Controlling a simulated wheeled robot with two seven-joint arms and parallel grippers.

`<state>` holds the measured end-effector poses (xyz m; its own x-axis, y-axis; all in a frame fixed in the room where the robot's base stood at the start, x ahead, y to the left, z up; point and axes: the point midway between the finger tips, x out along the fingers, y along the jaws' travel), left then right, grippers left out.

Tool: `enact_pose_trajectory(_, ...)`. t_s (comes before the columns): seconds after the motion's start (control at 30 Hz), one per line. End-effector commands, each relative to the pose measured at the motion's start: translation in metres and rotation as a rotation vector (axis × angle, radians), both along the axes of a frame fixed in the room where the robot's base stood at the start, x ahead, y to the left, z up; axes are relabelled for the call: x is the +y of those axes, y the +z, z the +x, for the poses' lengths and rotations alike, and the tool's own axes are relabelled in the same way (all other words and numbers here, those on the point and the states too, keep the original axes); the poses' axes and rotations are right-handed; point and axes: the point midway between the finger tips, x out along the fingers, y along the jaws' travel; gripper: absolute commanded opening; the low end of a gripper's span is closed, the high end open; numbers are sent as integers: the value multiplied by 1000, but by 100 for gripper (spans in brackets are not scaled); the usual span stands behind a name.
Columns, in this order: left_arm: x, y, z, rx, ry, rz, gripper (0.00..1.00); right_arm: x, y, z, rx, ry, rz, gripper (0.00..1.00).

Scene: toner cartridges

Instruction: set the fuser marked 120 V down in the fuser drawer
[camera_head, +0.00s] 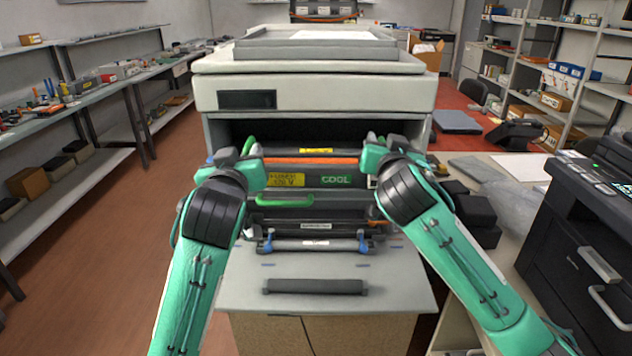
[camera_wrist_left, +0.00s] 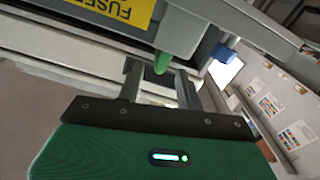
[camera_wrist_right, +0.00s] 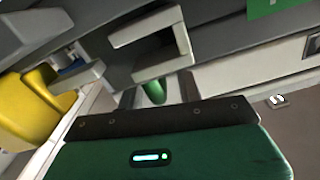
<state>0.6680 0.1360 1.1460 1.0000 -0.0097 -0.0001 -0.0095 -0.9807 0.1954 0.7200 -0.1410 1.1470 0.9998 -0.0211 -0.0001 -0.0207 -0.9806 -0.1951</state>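The fuser (camera_head: 310,160) is a long dark unit with an orange strip and a small yellow label, lying level across the printer opening. My left gripper (camera_head: 250,153) is at the fuser's left end. Its fingers (camera_wrist_left: 160,75) stand apart around a green grip (camera_wrist_left: 162,62) with gaps beside it. My right gripper (camera_head: 372,152) is at the right end, its fingers (camera_wrist_right: 158,92) likewise apart around a green grip (camera_wrist_right: 154,92).
The printer (camera_head: 310,90) stands over the opening. Below are a green handle (camera_head: 285,200), a unit with blue ends (camera_head: 315,245) and an open front panel (camera_head: 320,275) with a dark bar handle. A table with dark items and a black machine (camera_head: 590,210) is right.

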Motion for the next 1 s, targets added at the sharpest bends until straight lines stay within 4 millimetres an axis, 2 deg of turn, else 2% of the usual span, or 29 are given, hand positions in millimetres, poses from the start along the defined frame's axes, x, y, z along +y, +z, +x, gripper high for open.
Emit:
enact_pose_trajectory(0.1, 0, 0, -26, -1, -1, -3, 36, 0, 0, 0, 0, 0, 0, 36)
enact_pose_trajectory(0.3, 1, 0, -56, 0, 0, -2, 36, 0, 0, 0, 0, 0, 0, 36)
enact_pose_trajectory(0.57, 1, 0, -69, 0, 2, 0, 36, 1, 0, -8, 0, 1, 1, 36)
enact_pose_trajectory(0.67, 1, 0, -69, 0, 2, 0, 36, 1, -1, -21, 0, 3, 2, 36)
enact_pose_trajectory(1.0, 1, 0, -68, 0, 2, 0, 36, 3, 0, -89, -1, 4, 3, 36)
